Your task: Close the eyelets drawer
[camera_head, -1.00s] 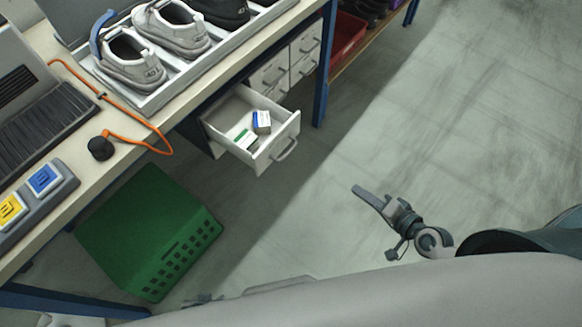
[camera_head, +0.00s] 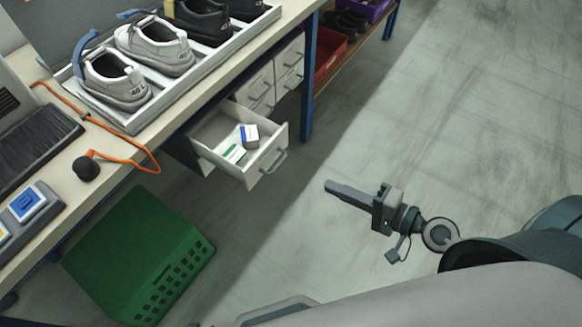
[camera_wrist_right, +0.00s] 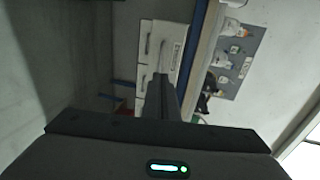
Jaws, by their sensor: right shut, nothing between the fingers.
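The open drawer (camera_head: 262,168) sticks out below the workbench, its front panel and grey handle facing the lower right. Two small boxes, one blue and white (camera_head: 249,136) and one green and white (camera_head: 234,153), lie inside it. I cannot read a label on the drawer. My right gripper (camera_head: 332,186) is shut and empty, to the right of the drawer front and apart from it, over the floor. In the right wrist view its dark fingers (camera_wrist_right: 162,84) point toward white drawer fronts (camera_wrist_right: 158,48). My left gripper is not clearly seen.
More closed drawers (camera_head: 274,82) sit beside the open one, next to a blue table leg (camera_head: 308,85). A green crate (camera_head: 140,255) stands on the floor at left. A shoe tray (camera_head: 125,118) is on the bench. The floor right of the drawer is clear.

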